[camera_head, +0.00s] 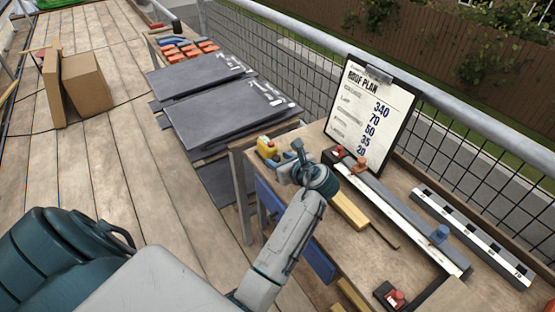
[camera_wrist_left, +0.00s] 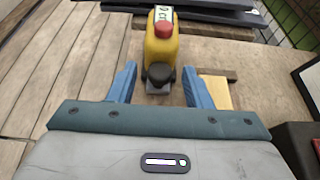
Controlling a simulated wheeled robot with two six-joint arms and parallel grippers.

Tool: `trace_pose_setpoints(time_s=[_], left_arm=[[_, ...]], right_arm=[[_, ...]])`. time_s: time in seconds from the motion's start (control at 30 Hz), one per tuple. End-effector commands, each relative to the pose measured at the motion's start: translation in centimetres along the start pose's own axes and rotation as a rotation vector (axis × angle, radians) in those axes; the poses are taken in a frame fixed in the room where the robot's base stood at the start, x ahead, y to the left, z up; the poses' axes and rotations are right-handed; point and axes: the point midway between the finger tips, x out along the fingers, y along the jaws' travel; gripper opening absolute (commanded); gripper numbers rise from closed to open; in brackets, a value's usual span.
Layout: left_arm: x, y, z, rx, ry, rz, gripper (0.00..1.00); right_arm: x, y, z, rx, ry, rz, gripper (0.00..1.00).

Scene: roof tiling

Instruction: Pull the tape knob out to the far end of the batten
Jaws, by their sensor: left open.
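A yellow case (camera_head: 266,147) with a red button stands at the left end of the workbench. In the left wrist view the case (camera_wrist_left: 161,47) is upright, with a dark round knob (camera_wrist_left: 160,74) on its near side. My left gripper (camera_head: 288,160) is just right of the case. In the wrist view its blue fingers (camera_wrist_left: 160,69) are apart, one on each side of the dark knob. My right gripper is not in view.
A clipboard with a roof plan (camera_head: 372,113) stands at the bench's back. A pale wooden piece (camera_head: 350,211) lies by my left wrist. A slotted strip (camera_head: 470,236) lies at right. Dark slates (camera_head: 215,118) are stacked beyond, and cardboard boxes (camera_head: 84,82) stand on the deck.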

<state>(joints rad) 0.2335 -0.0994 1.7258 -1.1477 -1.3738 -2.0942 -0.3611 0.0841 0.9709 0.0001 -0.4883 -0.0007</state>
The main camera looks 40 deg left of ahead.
Motion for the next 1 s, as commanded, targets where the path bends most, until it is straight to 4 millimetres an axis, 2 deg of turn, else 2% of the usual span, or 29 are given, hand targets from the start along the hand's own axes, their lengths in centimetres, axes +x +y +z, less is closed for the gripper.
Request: trace_pose_setpoints(time_s=[0.4,0.63,0.93,1.0], left_arm=[[0.0,0.0,-0.1,0.0,0.0,0.0,0.45],[0.0,0.0,-0.1,0.0,0.0,0.0,0.0],[0.1,0.0,0.0,0.001,0.0,0.001,0.0],[0.2,0.1,0.2,0.002,0.0,0.001,0.0]], right_arm=[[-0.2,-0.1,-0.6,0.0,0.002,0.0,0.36],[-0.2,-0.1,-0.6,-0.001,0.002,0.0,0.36],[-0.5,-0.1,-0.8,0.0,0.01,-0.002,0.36],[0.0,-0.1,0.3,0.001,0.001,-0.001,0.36]])
